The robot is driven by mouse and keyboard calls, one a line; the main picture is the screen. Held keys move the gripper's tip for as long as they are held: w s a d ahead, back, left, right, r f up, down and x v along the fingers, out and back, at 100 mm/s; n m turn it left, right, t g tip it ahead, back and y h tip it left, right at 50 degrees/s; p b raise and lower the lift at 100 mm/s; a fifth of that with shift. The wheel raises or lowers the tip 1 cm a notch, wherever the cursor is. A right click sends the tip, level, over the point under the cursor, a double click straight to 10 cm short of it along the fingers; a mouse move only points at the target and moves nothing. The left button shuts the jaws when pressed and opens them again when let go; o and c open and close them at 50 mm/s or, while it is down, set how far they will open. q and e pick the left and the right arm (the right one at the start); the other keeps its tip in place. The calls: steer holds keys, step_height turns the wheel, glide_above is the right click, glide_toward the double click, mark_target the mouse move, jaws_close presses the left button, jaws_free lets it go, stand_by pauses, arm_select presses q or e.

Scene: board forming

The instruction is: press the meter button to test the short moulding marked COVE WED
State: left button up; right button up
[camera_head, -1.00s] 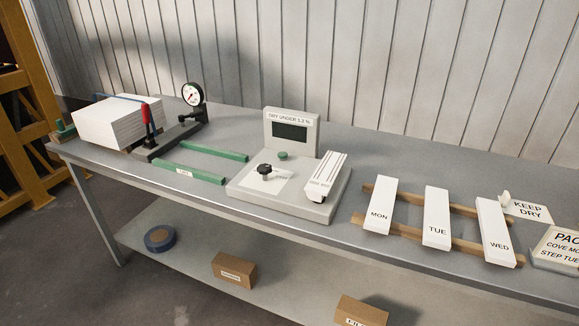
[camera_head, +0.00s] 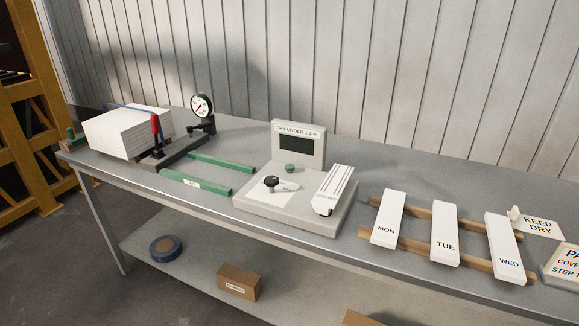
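The meter (camera_head: 250,203) is a grey block with an upright panel reading "DRY UNDER 1.2 %" and a dark blank screen (camera_head: 296,145). A green button (camera_head: 290,168) sits on its base below the screen. A black knob (camera_head: 271,183) stands on a white patch at the front left of the base. A short white grooved moulding (camera_head: 334,188) lies on the right side of the base; its end marking is too small to read here. Neither of my grippers shows.
White boards marked MON (camera_head: 388,219), TUE (camera_head: 445,234) and WED (camera_head: 508,250) lie across wooden rails at right. Green rails (camera_head: 195,184), a clamp with a gauge (camera_head: 202,106) and a white stack (camera_head: 127,134) are at left.

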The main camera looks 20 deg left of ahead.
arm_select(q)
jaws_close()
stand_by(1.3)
